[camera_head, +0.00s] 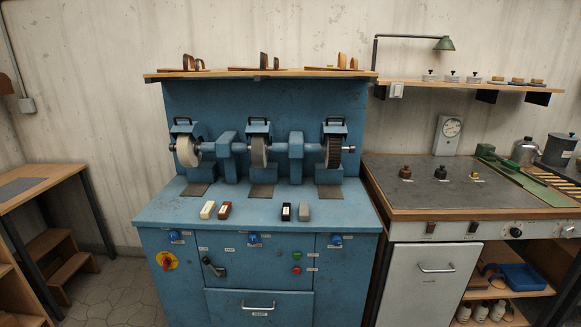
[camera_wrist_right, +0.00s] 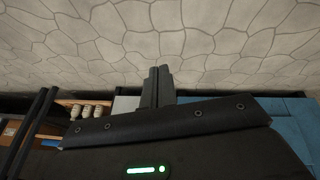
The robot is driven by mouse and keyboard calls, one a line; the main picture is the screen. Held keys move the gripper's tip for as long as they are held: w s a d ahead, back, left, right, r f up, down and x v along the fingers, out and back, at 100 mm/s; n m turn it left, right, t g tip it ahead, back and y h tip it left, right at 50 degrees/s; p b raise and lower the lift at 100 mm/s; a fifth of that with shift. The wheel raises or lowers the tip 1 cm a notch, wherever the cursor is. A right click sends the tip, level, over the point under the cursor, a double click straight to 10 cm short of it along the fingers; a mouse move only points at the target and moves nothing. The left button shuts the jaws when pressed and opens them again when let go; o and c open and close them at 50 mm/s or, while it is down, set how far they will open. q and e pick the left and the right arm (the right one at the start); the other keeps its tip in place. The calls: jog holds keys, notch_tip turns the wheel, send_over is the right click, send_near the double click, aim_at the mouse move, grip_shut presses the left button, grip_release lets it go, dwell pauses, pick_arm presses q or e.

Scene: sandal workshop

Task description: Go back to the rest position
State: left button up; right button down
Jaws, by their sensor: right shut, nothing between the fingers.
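My right gripper (camera_wrist_right: 157,86) shows in the right wrist view. Its two dark fingers are together with nothing between them, seen against the stone-patterned floor. Neither gripper appears in the head view, and my left gripper is in no view. The blue grinding machine (camera_head: 257,262) stands in the middle of the head view, with several wheels on a shaft. Its blue side also shows at the right of the wrist view.
A heating bench (camera_head: 440,205) stands right of the machine, with a shelf of bottles and a blue tray (camera_head: 525,278) below. A wooden table (camera_head: 38,178) and step stool (camera_head: 65,260) are at left. Small blocks (camera_head: 207,209) lie on the machine top. Floor (camera_head: 110,290) shows between.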

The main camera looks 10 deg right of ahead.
jog(key=s+a+f+n+g, duration=0.1)
jog(key=s+a+f, duration=0.2)
jog(key=s+a, duration=0.3)
jog(key=s+a+f+n+g+y+b, duration=0.1)
jog(key=s+a+f+g, duration=0.1)
jog(key=s+a, duration=0.5)
jog(key=s+f, duration=0.1)
jog(key=s, duration=0.3)
jog(key=shift+s+f+n, duration=0.15)
jog(key=shift+s+n, duration=0.05)
jog(key=shift+n, duration=0.1)
